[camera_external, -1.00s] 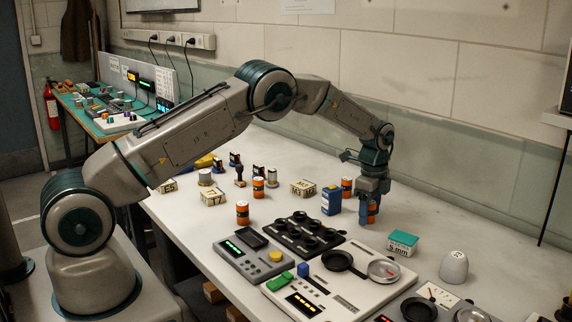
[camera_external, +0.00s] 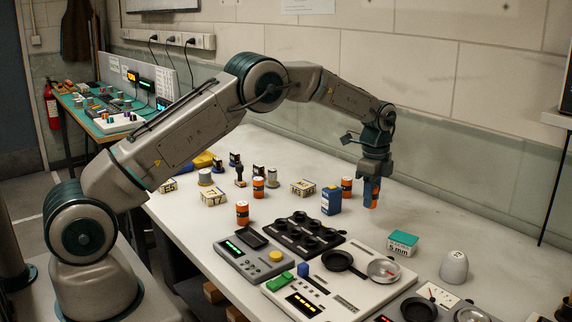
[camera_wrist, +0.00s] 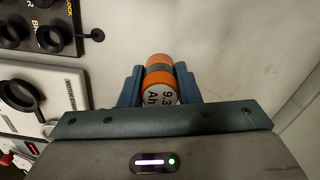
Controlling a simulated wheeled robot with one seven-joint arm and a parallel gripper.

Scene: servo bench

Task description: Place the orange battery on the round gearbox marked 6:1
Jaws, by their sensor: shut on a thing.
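My gripper (camera_external: 371,188) is shut on an orange battery (camera_external: 375,198) and holds it upright, a little above the bench, right of the blue box. In the wrist view the battery (camera_wrist: 157,64) sits between the blue fingers, with a dark band and a white label reading "9.3 Ah". No 6:1 marking is readable in either view. A short round grey part (camera_external: 205,178) stands at the far left of the bench and may be the round gearbox, but I cannot tell.
A blue box (camera_external: 331,201) and another orange battery (camera_external: 347,187) stand left of my gripper. Nearer are a black ringed tray (camera_external: 303,234), a panel with dishes (camera_external: 340,290), a teal-topped box (camera_external: 402,243) and a white dome (camera_external: 454,267).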

